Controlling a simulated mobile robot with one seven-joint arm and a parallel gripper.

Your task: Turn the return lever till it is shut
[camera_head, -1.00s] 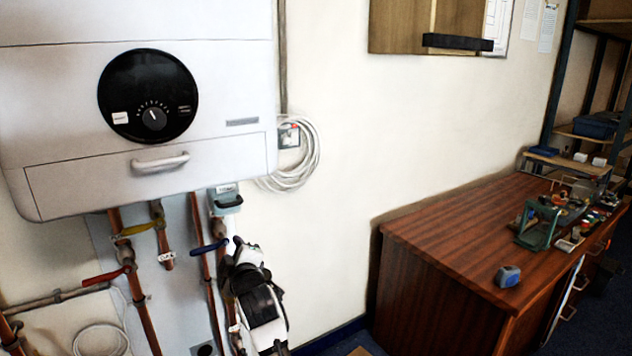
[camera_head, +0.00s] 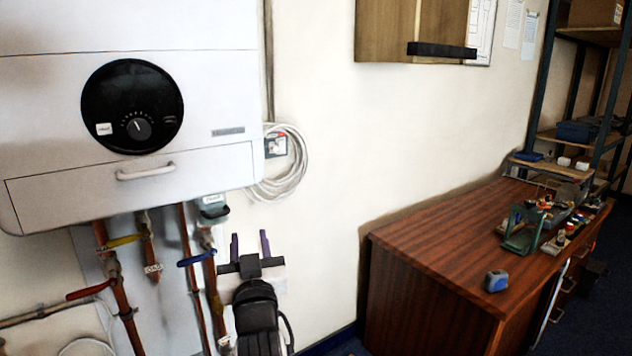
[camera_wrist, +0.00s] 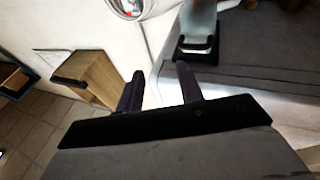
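Three lever handles show on the copper pipes under the boiler in the head view: a blue lever (camera_head: 197,257), a yellow lever (camera_head: 124,241) and a red lever (camera_head: 90,290). Each sticks out to one side across its pipe. I cannot read which one is the return. My gripper (camera_head: 250,245) is to the right of the blue lever, its two purple fingers pointing up and apart with nothing between them. The wrist view also shows my gripper (camera_wrist: 160,85) open and empty. No lever is clear in that view.
The white boiler (camera_head: 60,80) hangs above the pipes. A coiled white cable (camera_head: 290,170) hangs on the wall right of it. A wooden desk (camera_head: 430,240) with a blue tape measure (camera_head: 496,280) and clutter stands at right. Bare wall lies between.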

